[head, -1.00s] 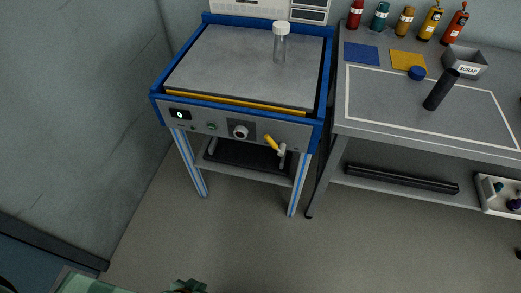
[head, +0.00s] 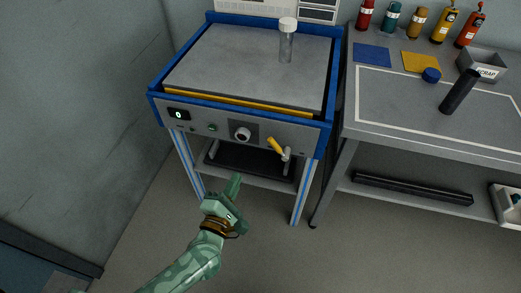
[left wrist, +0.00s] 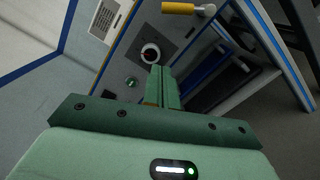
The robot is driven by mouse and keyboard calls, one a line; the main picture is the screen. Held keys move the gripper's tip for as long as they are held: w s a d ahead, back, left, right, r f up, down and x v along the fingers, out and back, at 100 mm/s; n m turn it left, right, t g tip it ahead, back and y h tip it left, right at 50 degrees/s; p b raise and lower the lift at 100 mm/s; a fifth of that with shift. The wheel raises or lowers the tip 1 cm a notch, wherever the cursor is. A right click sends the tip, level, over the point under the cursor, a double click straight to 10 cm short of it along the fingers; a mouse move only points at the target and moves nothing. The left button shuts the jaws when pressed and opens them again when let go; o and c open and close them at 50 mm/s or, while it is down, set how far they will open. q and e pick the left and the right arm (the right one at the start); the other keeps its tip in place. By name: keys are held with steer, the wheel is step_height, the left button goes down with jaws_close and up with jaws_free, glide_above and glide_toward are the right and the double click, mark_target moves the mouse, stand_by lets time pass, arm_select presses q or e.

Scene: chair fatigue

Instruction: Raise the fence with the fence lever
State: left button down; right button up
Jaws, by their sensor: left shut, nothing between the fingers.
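The fence lever (head: 278,147) is a yellow handle on a pale pivot, on the right part of the machine's grey front panel. In the left wrist view the yellow lever (left wrist: 180,8) shows at the top edge. The fence (head: 240,103) is a low yellow strip along the front edge of the grey table top. My left gripper (head: 236,182) is shut and empty, below and in front of the panel, left of the lever and apart from it. My right gripper is not in view.
A clear bottle with a white cap (head: 287,45) stands on the machine top. The workbench (head: 400,135) stands close on the right.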

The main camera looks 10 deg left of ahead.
mark_target(277, 148)
arm_select(q)
steer(key=shift+w, duration=0.1)
steer(key=w+d+r+b, duration=0.1)
steer(key=w+d, duration=0.3)
steer(key=w, duration=0.6)
steer(key=shift+w+d+r+b, duration=0.25)
steer(key=shift+r+b, duration=0.1)
steer(key=shift+b, duration=0.25)
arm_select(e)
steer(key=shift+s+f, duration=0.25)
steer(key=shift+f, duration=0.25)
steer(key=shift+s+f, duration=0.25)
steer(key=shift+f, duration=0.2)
arm_select(q)
steer(key=shift+r, duration=0.1)
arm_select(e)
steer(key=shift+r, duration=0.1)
